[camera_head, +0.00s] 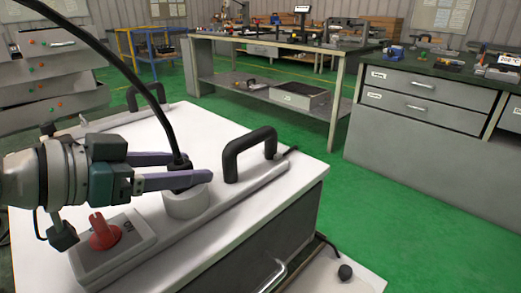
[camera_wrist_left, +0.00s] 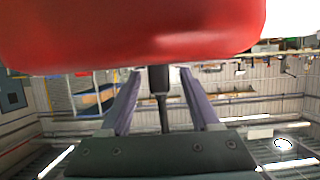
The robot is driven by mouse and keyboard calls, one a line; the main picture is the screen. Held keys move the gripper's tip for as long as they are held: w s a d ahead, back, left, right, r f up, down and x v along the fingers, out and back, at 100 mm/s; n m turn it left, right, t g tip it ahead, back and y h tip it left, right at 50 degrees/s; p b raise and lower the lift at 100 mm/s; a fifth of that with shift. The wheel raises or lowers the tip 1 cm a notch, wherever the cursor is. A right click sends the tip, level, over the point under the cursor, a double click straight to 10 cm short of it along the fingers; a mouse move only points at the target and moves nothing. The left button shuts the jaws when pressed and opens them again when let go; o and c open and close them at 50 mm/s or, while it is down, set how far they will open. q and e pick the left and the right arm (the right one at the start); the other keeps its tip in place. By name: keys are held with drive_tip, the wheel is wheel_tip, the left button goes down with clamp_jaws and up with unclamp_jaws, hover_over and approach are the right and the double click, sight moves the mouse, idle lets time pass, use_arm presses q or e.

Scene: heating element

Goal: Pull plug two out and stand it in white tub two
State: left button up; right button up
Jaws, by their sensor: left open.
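The black plug (camera_head: 180,167) with its thick cable stands upright at a round whitish base (camera_head: 186,204) on the white bench top. My left gripper (camera_head: 198,170) is open, with its purple fingers on either side of the plug. The nearer finger hides part of it; I cannot tell whether either finger touches it. The left wrist view shows the dark plug and cable (camera_wrist_left: 161,85) between the two fingers. No number is readable on the plug. I cannot make out a white tub two. My right gripper is not in view.
A grey control box with a red knob (camera_head: 104,233) sits just below my left gripper; a red surface (camera_wrist_left: 140,30) fills the wrist view's top. Black handles (camera_head: 249,152) rise from the top. The cable arcs up left. Green floor separates the farther benches.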

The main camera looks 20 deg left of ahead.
sight(179, 162)
use_arm(q)
clamp_jaws()
idle(0.4)
drive_tip(key=shift+r, duration=0.1)
drive_tip(key=shift+r, duration=0.3)
wheel_tip(179, 162, up, 19)
drive_tip(key=p, duration=0.6)
drive_tip(key=shift+r, duration=0.15)
